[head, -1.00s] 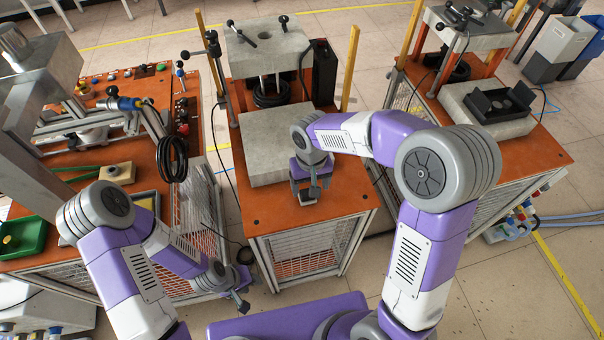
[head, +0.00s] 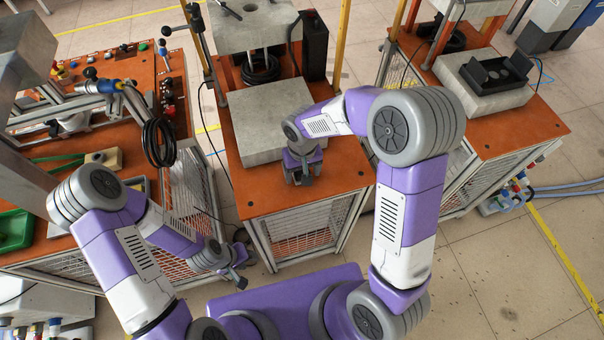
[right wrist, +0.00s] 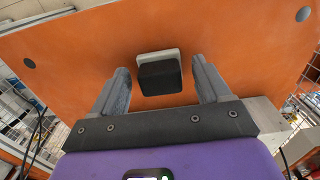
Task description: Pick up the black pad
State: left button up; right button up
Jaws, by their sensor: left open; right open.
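The black pad (right wrist: 160,78) is a small dark block with a pale grey piece (right wrist: 158,54) at its far edge, on the orange tabletop in the right wrist view. My right gripper (right wrist: 160,68) is open, with one finger on each side of the pad and a gap on both sides. In the head view my right gripper (head: 302,172) is over the front of the middle orange table (head: 270,200) and hides the pad. My left gripper (head: 237,272) is open and empty, low in front of the left bench.
A grey stone slab (head: 262,128) lies just behind my right gripper on the middle table. A black coil (head: 262,68) and a black box (head: 315,45) stand farther back. The right table holds a black tray (head: 498,75) on a slab. The orange surface around the pad is clear.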

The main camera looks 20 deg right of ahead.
jog(key=c, duration=1)
notch_tip(320, 180, up, 10)
jog(key=shift+r+p, duration=0.1)
jog(key=shift+p, duration=1.05)
